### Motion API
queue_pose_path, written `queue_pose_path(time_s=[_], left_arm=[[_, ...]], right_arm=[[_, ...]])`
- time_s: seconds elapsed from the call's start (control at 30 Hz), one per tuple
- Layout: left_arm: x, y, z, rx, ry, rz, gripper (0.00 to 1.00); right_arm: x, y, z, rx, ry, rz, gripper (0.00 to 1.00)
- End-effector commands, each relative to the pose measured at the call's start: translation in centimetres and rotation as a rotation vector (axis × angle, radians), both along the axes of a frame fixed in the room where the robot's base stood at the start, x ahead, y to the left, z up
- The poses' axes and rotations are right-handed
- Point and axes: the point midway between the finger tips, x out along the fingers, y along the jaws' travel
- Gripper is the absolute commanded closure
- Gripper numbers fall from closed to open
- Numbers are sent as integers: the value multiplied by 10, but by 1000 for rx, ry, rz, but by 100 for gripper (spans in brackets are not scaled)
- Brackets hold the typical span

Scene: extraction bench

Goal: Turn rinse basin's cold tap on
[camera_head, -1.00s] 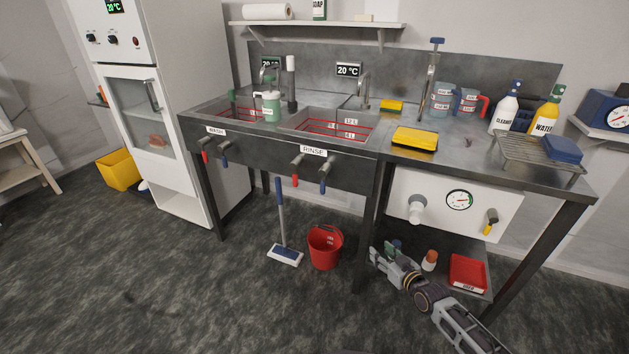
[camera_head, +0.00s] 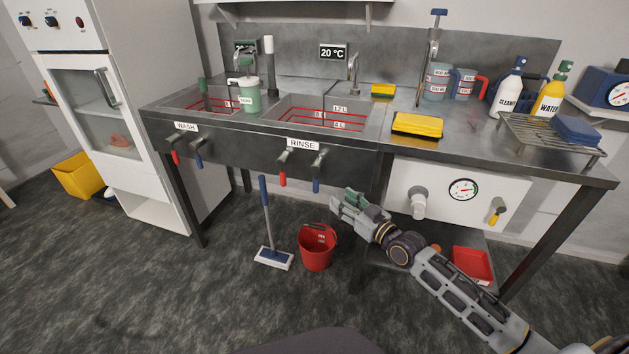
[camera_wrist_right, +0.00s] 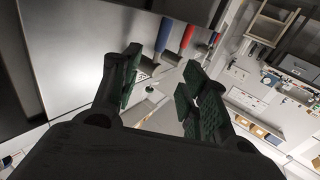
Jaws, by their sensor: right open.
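The rinse basin (camera_head: 352,124) is sunk in the steel bench, with the RINSE label (camera_head: 303,144) on its front panel. Below the label hang two tap levers, red-handled (camera_head: 283,178) on the left and the blue-handled cold tap (camera_head: 317,184) on the right. Both handles point down. My right gripper (camera_head: 346,201) is open and empty, just below and right of the blue handle, apart from it. In the right wrist view the blue handle (camera_wrist_right: 164,35) shows beyond the open fingers (camera_wrist_right: 163,60), with the red handle (camera_wrist_right: 187,39) beside it. My left gripper is not in view.
The wash basin's red (camera_head: 174,157) and blue (camera_head: 198,160) levers hang further left. A red bucket (camera_head: 316,250) and a floor brush (camera_head: 274,257) stand below the rinse basin. A panel with a gauge (camera_head: 463,189) is to the right. The front left floor is clear.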

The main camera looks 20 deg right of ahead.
Motion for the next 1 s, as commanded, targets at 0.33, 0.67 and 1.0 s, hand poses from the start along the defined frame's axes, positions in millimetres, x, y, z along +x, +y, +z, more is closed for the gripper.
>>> queue_pose_path(time_s=[0.33, 0.67, 1.0], left_arm=[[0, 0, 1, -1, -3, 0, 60], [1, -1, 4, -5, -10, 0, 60], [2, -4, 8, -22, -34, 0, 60]], right_arm=[[4, 1, 0, 0, -1, -1, 56], [20, 8, -1, 1, -1, -2, 56], [42, 17, 0, 2, -1, -2, 56]])
